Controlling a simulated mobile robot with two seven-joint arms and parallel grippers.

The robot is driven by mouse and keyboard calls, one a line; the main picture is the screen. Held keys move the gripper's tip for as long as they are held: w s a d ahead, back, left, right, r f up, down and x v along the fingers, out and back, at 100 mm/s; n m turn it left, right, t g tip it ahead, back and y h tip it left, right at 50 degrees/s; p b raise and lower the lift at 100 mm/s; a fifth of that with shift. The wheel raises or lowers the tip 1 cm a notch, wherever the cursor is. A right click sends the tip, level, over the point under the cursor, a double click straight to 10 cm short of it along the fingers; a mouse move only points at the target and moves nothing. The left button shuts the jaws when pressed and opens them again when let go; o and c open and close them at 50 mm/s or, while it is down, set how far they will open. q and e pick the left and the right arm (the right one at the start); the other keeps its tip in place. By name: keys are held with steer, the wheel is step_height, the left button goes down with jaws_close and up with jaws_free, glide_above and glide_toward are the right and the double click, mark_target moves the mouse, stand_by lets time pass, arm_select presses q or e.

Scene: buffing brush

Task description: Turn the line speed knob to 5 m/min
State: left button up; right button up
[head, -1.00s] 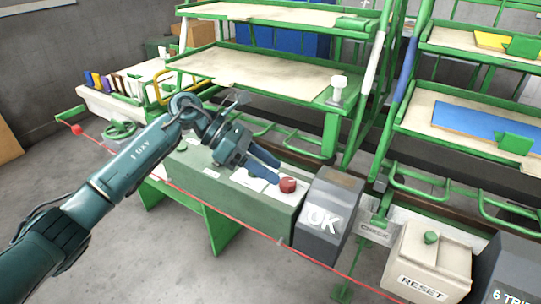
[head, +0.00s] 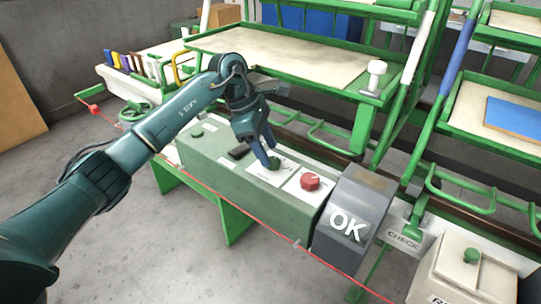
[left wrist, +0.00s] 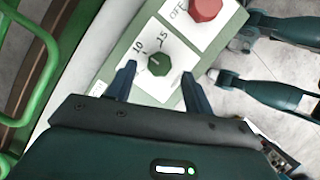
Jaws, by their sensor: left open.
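The green faceted knob (left wrist: 157,64) sits on a white label plate on the console, with "10" and "15" printed beside it in the left wrist view. A short pale mark shows on its top; the exact setting is unclear. In the head view the knob (head: 274,163) is partly hidden by a finger. My left gripper (head: 267,158) points down at it. In the left wrist view my open left gripper (left wrist: 159,74) has one finger on each side of the knob, with visible gaps.
A red knob (head: 310,181) marked "OFF" in the wrist view is close beside the green knob. The grey "OK" box (head: 350,215) stands right of the console (head: 240,180). A red cord (head: 270,232) runs along the front. Green-framed shelves (head: 290,58) rise behind.

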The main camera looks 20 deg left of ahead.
arm_select(q)
steer(key=shift+x, duration=1.35)
steer(key=shift+c, duration=0.2)
steer(key=c, duration=0.9)
